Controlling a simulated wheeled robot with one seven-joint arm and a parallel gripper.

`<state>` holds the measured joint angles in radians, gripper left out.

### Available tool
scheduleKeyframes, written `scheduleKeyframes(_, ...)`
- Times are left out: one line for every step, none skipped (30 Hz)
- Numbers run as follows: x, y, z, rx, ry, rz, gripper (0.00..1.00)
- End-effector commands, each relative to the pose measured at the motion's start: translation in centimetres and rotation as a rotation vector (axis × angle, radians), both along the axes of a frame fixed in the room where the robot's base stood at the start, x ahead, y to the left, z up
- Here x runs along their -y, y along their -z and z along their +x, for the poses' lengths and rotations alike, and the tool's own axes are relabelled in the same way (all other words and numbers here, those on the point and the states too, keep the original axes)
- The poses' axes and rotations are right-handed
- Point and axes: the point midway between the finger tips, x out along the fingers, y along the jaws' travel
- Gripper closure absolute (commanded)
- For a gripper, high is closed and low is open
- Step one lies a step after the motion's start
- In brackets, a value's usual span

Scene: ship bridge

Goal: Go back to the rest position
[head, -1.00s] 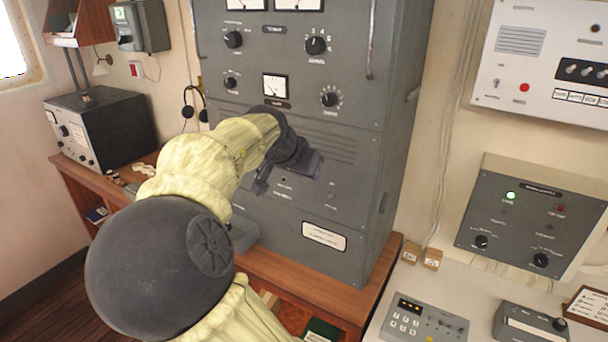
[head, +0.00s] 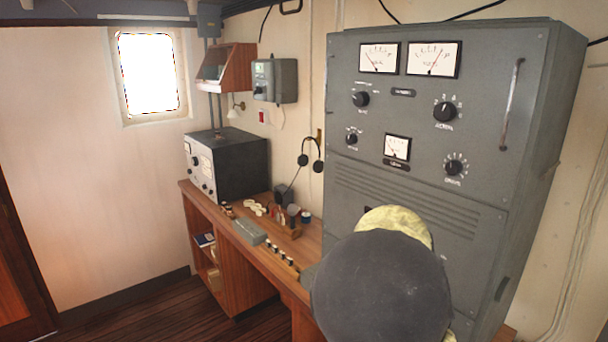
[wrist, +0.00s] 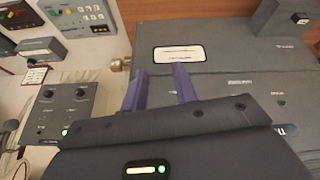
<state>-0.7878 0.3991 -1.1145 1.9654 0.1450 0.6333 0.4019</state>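My gripper (wrist: 160,88) shows in the wrist view with its two purple fingers apart and nothing between them. It is in front of the tall grey radio cabinet (wrist: 235,65), whose white label plate (wrist: 179,54) lies just beyond the fingertips. In the head view the same grey cabinet (head: 430,185) stands at the right. My arm's dark round joint covers its lower front, and my gripper is hidden there.
A wooden desk (head: 240,262) runs left from the cabinet, with a grey radio set (head: 228,163) and several small items on it. Headphones (head: 311,156) hang on the wall. Dark floor (head: 150,318) at the left is clear.

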Motion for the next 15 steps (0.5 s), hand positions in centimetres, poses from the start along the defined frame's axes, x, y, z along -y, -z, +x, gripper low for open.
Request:
scheduleKeyframes(-0.1, 1.8, -0.9, -0.025, -0.024, 0.029, 0.71)
scheduleKeyframes(-0.3, 2.7, -1.4, -0.041, -0.043, 0.043, 0.71)
scheduleKeyframes(-0.6, 3.7, -2.1, -0.058, -0.068, 0.061, 0.71)
scheduleKeyframes(-0.9, 4.5, -2.6, -0.07, -0.09, 0.072, 0.71)
scheduleKeyframes(-1.2, 5.2, -3.1, -0.081, -0.112, 0.086, 0.71)
scheduleKeyframes(-1.6, 6.1, -3.8, -0.096, -0.14, 0.102, 0.71)
scheduleKeyframes(-1.9, 6.6, -4.3, -0.104, -0.162, 0.113, 0.71)
scheduleKeyframes(-2.3, 7.2, -4.9, -0.113, -0.185, 0.123, 0.71)
scheduleKeyframes(-2.8, 7.9, -5.6, -0.122, -0.217, 0.136, 0.71)
scheduleKeyframes(-3.2, 8.3, -6.1, -0.129, -0.241, 0.145, 0.71)
scheduleKeyframes(-3.6, 8.8, -6.7, -0.134, -0.266, 0.153, 0.71)
scheduleKeyframes(-4.1, 9.3, -7.4, -0.14, -0.299, 0.163, 0.71)
scheduleKeyframes(-4.5, 9.7, -7.9, -0.144, -0.324, 0.169, 0.71)
scheduleKeyframes(-5.0, 10.0, -8.5, -0.148, -0.35, 0.175, 0.71)
scheduleKeyframes(-5.5, 10.4, -9.2, -0.153, -0.385, 0.18, 0.71)
